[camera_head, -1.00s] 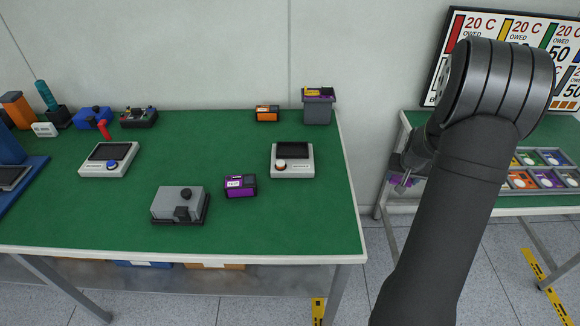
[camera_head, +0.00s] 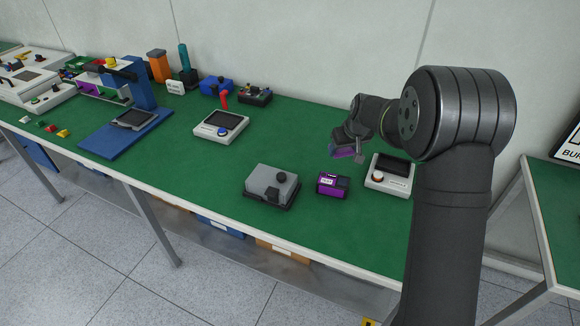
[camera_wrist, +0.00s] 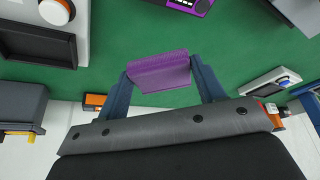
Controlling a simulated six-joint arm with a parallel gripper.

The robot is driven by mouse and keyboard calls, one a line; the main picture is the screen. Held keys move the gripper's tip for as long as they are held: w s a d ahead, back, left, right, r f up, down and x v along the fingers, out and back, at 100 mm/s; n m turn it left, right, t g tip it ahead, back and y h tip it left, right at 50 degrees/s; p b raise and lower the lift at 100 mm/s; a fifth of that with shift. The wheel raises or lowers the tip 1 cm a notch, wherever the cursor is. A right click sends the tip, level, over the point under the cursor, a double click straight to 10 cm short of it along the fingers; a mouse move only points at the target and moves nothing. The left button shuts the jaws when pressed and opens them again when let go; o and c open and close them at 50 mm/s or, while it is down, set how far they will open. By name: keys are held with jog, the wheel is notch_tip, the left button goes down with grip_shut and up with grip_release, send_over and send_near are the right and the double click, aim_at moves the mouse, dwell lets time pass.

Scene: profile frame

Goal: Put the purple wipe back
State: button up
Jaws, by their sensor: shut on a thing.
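My gripper (camera_head: 350,143) is above the green bench, near its back side. It is shut on the purple wipe, a purple block (camera_wrist: 160,72) gripped between the two blue fingers in the wrist view. In the head view the purple wipe (camera_head: 343,153) shows just below the gripper, partly hidden by it. A purple and black box with a white label (camera_head: 333,184) stands on the bench in front of the gripper, apart from the wipe. Its edge also shows at the top of the wrist view (camera_wrist: 186,5).
A grey box device (camera_head: 270,184) stands left of the purple and black box. A white device with an orange knob (camera_head: 390,177) stands to its right. The wrist view shows a grey bin (camera_wrist: 22,102) and an orange box (camera_wrist: 94,101). Green bench surface (camera_head: 300,143) is clear left of the gripper.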

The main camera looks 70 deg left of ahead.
jog(key=s+a+n, duration=0.1)
jog(key=s+a, duration=0.2)
jog(key=s, duration=0.2)
send_over(289, 168)
jog(key=d, duration=0.1)
jog(key=f, duration=0.6)
jog(key=shift+w+d+f, duration=0.1)
jog(key=shift+d+f, duration=0.05)
jog(key=shift+d, duration=0.05)
jog(key=shift+f, duration=2)
jog(key=shift+f, duration=0.2)
jog(key=o, duration=0.9)
jog(key=shift+o, duration=0.2)
jog(key=shift+r, duration=0.1)
jog(key=v, duration=1.2)
jog(key=shift+w, duration=0.15)
